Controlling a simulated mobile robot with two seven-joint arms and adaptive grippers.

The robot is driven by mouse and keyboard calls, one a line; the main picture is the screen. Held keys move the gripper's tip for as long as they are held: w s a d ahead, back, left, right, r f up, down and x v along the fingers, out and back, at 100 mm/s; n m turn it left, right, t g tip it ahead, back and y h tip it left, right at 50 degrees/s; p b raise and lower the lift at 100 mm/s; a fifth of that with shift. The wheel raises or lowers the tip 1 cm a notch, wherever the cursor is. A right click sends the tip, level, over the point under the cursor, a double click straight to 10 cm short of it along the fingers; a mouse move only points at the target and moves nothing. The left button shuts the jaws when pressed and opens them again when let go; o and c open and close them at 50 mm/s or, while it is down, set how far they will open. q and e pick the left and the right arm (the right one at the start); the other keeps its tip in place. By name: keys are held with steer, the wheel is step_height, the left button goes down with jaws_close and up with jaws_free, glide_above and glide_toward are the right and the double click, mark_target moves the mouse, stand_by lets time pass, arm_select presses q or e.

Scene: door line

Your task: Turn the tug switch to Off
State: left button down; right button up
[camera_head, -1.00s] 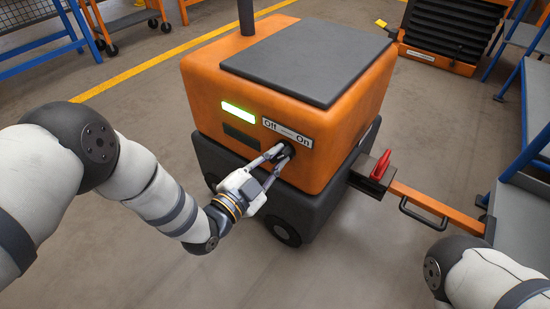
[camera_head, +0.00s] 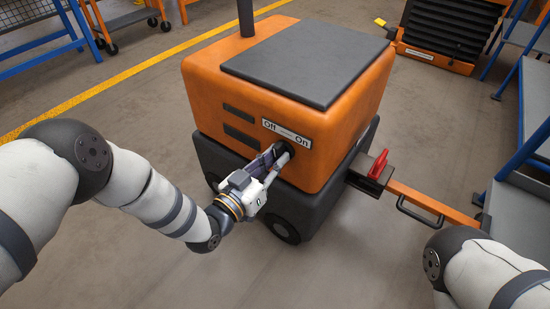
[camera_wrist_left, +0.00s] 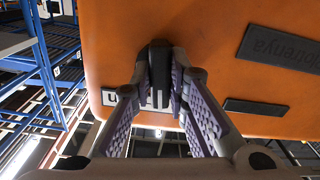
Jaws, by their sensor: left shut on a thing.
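The orange and dark grey tug (camera_head: 290,120) stands in the middle of the head view. Its front bears a white Off–On label (camera_head: 286,133), with Off at the left and On at the right. The black switch knob (camera_wrist_left: 159,58) sits just below the label. My left gripper (camera_head: 281,154) is shut on the knob, one finger on each side of it in the left wrist view. The fingers hide part of the knob and label. Both indicator panels on the front, upper (camera_head: 239,114) and lower (camera_head: 240,135), are dark. My right gripper is outside the view.
An orange tow bar (camera_head: 430,204) with a red lever (camera_head: 379,164) reaches right from the tug to a blue-framed grey cart (camera_head: 519,215). Bare floor lies in front of the tug. Blue racks stand at the back left.

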arm_select(q)
steer(key=n, duration=0.6)
steer(key=shift+s, duration=0.1)
stand_by(0.6)
steer(key=c, duration=1.6)
jaws_free()
steer(key=shift+o, duration=0.2)
steer(key=v, duration=1.2)
